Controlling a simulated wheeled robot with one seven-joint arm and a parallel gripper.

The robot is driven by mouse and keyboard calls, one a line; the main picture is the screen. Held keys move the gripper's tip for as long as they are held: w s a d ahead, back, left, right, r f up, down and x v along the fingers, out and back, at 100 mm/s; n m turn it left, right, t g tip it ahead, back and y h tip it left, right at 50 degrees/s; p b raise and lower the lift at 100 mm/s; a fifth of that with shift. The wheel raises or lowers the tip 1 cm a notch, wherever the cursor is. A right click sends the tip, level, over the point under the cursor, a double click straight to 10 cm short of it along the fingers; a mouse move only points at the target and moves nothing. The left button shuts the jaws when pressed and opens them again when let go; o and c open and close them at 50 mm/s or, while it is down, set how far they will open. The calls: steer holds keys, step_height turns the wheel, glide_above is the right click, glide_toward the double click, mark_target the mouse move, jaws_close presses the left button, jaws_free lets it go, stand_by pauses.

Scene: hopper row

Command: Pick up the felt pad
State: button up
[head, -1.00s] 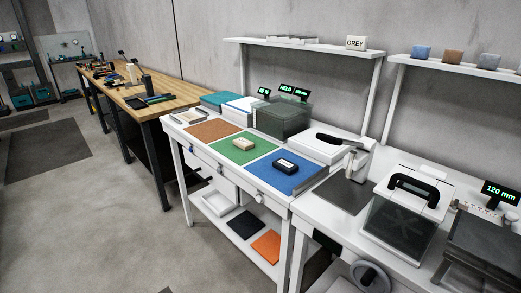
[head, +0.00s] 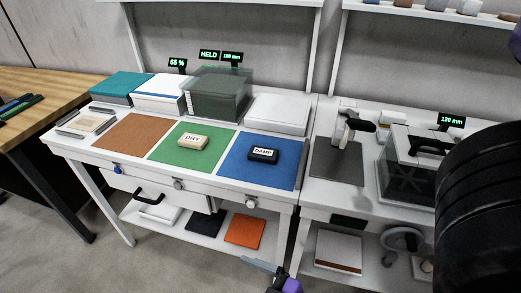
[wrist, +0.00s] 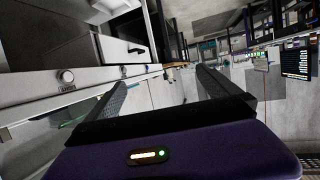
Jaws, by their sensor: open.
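I cannot tell for sure which thing is the felt pad. Flat brown (head: 132,137), green (head: 210,155) and blue (head: 262,172) mats lie side by side on the white table. A black pad (head: 204,222) and an orange pad (head: 244,231) lie on the shelf below. A shallow tray (head: 72,131) at the table's left end holds a beige pad (head: 91,122). My gripper (head: 262,266) is low in front of the table, apart from all of these. In the wrist view its two fingers (wrist: 160,78) stand apart with nothing between them.
A block marked DRY (head: 193,141) sits on the green mat, one marked DAMP (head: 263,155) on the blue. A greenish clear box (head: 215,97) stands behind. A black-handled white front (head: 170,200) is under the table. A second bench (head: 318,193) stands right; my arm covers part.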

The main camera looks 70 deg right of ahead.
steer(key=w+d+r+m+g+h+p, duration=0.4)
steer(key=w+d+h, duration=0.3)
steer(key=w+d, duration=0.8)
steer(key=d+m+g, duration=0.1)
steer(key=d, duration=0.1)
steer(key=s+d+r+m+h, duration=0.1)
steer(key=d+m, duration=0.1)
steer(key=d, duration=0.1)
steer(key=d+m+g+h, duration=0.1)
steer(key=d, duration=0.2)
steer(key=shift+s+r+g+p, duration=0.3)
steer(key=shift+p, duration=0.1)
steer(key=m+g+h, duration=0.2)
steer(key=m+g, duration=0.4)
steer(key=m, duration=0.1)
glide_toward(263, 153)
steer(key=shift+w+d+f+p, duration=0.25)
steer(key=shift+d+p, duration=0.1)
steer(key=shift+d, duration=0.3)
steer(key=shift+p+x, duration=0.3)
steer(key=shift+x, duration=0.95)
steer(key=shift+p+x, duration=0.85)
steer(key=shift+x, duration=1.7)
steer(key=shift+s+f, duration=0.1)
steer(key=shift+s, duration=0.05)
steer(key=c, duration=1.3)
step_height(263, 153, up, 20)
steer(key=shift+r+b, duration=0.1)
steer(key=shift+b, duration=0.65)
